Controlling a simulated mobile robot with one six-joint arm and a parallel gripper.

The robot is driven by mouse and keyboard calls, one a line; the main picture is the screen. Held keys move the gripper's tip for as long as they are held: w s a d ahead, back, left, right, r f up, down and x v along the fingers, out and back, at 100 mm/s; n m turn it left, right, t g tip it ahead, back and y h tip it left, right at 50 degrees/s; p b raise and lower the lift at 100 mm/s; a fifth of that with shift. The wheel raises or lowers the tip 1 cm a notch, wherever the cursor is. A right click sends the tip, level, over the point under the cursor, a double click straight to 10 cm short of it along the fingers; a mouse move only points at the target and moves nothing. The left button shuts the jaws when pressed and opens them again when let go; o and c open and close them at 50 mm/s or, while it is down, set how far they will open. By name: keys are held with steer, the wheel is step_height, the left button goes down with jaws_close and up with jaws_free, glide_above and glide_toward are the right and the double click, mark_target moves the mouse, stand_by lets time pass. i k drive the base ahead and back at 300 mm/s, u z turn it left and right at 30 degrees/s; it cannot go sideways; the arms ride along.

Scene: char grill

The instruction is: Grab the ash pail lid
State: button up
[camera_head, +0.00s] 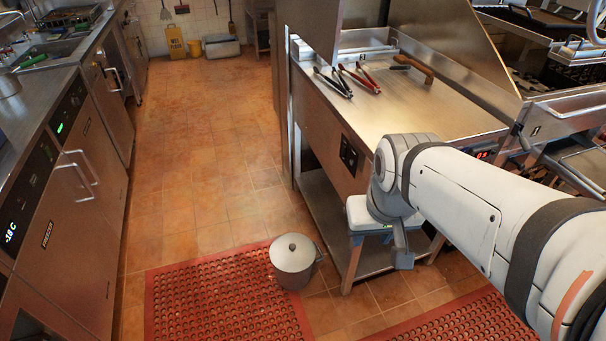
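The ash pail (293,276) is a grey metal bucket on the floor at the lower middle, at the corner of a red mat. Its lid (292,250) is on top, round and pale grey with a small dark knob (292,245) at its centre. My gripper (403,258) hangs at the end of my white arm, to the right of the pail and apart from it, in front of the steel table's lower shelf. Its fingers are small and seen from the side, so I cannot tell whether they are open or shut.
A steel table (440,115) with several tongs stands at the right, close to my arm. Red perforated mats (205,300) lie on the tiled floor. Steel fridge counters (85,190) line the left.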

mark_target(290, 252)
steer(key=i, duration=1)
steer(key=z, duration=0.05)
